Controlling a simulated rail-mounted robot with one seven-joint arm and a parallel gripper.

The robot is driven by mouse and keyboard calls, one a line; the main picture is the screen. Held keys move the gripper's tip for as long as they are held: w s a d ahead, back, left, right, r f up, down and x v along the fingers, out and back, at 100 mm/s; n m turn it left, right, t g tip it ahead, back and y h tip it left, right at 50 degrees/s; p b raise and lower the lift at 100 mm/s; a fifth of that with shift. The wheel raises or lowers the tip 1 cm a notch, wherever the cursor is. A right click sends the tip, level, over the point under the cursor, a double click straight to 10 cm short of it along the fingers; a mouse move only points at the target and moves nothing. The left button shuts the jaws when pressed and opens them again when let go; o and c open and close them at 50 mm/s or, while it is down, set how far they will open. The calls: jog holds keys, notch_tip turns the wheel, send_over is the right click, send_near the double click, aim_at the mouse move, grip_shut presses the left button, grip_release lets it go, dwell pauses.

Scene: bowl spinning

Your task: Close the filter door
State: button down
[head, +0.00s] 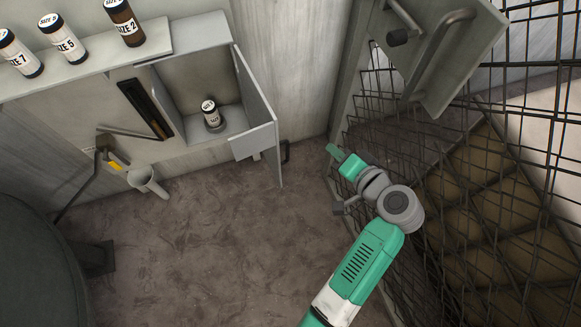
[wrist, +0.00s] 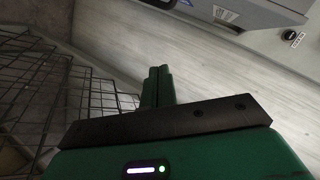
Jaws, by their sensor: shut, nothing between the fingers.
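The filter door (head: 259,105) is a grey panel on the right side of an open wall box (head: 195,85). It stands open, swung out from the box front, with a small plate (head: 252,142) at its lower end. A small labelled jar (head: 210,112) stands inside the box. My gripper (head: 332,149) is to the right of the door, apart from it, with its green fingers pointing up-left. In the wrist view the two fingers (wrist: 158,72) are together with nothing between them. A grey panel (wrist: 235,14), probably the door, shows at the top there.
Labelled jars (head: 65,39) stand on a ledge (head: 90,58) at upper left. A wire mesh fence (head: 480,190) and a grey handled panel (head: 440,50) lie close right of my arm. The floor between is clear.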

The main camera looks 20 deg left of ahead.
jog(key=s+d+f+m+y, duration=0.1)
jog(key=s+f+m+y, duration=0.3)
jog(key=f+y, duration=0.15)
jog(key=w+a+b, duration=0.1)
jog(key=a+b, duration=0.1)
jog(key=a, duration=0.9)
jog(key=shift+f+t, duration=0.3)
jog(key=shift+a, duration=0.15)
